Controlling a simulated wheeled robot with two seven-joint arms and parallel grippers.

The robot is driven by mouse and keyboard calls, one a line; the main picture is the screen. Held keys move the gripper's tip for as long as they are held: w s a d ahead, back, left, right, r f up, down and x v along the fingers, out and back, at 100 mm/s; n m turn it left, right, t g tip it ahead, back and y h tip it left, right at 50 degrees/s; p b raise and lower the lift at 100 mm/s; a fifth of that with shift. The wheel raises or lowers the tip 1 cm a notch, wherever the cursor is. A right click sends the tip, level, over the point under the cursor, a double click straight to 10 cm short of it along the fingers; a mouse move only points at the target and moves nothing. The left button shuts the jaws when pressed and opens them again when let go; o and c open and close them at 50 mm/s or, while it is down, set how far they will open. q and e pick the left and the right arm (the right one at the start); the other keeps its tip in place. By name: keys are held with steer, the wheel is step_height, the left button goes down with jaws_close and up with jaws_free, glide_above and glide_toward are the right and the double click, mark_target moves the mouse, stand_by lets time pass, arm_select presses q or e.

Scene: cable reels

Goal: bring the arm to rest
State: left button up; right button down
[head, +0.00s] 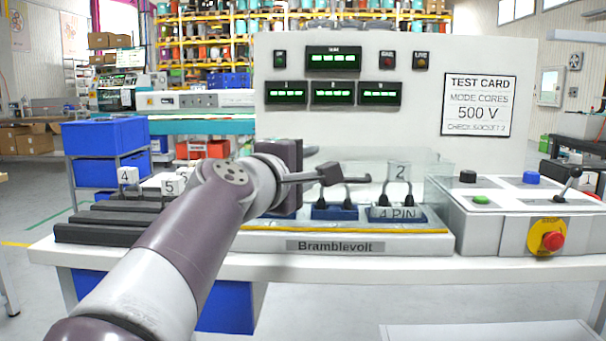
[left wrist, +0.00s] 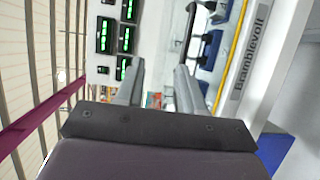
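My left arm reaches in from the lower left of the head view, over the front of the Bramblevolt tester (head: 345,246). Its gripper (head: 345,177) points right, in front of the socket area. In the left wrist view, the two grey fingers of this gripper (left wrist: 157,78) stand apart with a clear gap between them. I see nothing held in that gap. The arm hides part of the tester's left side. My right gripper is in neither view.
A blue socket block (head: 334,213) and a 4 PIN block (head: 397,214) sit under a clear cover. A control box with a red stop button (head: 553,241) stands right. Numbered tags (head: 127,175) and dark blocks lie left. Blue bins (head: 105,137) stand behind.

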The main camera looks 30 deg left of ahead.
arm_select(q)
steer(key=shift+s, duration=0.6)
